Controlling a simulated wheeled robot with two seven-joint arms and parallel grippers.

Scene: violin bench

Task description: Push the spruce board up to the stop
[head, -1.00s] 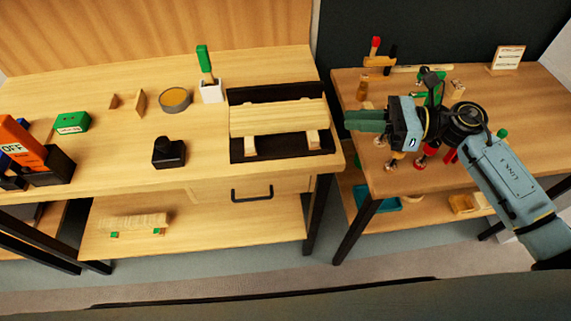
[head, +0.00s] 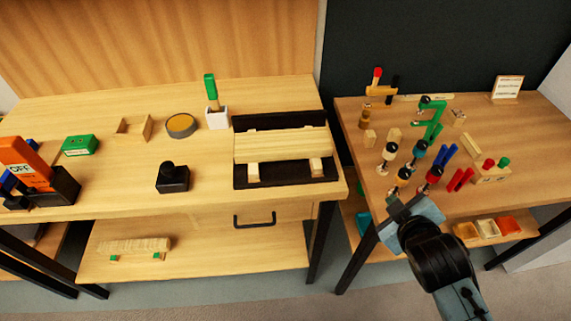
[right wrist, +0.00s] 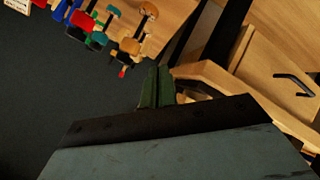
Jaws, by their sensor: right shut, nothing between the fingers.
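The pale spruce board (head: 282,146) lies crosswise on a black base at the right end of the left bench. A black bar (head: 278,119) that looks like the stop runs behind its far edge; I cannot tell whether they touch. Two light wooden blocks (head: 253,172) (head: 316,167) show at the board's near edge. My right gripper (head: 394,203) is at the front edge of the right bench, well away from the board to the right. Its green fingers are together and empty in the right wrist view (right wrist: 158,76). My left gripper is out of view.
A black block with a knob (head: 172,178), a round tin (head: 181,125) and a white pot with a green-handled tool (head: 217,118) stand left of the board. Several clamps and tools crowd the right bench (head: 520,135). A gap separates the benches.

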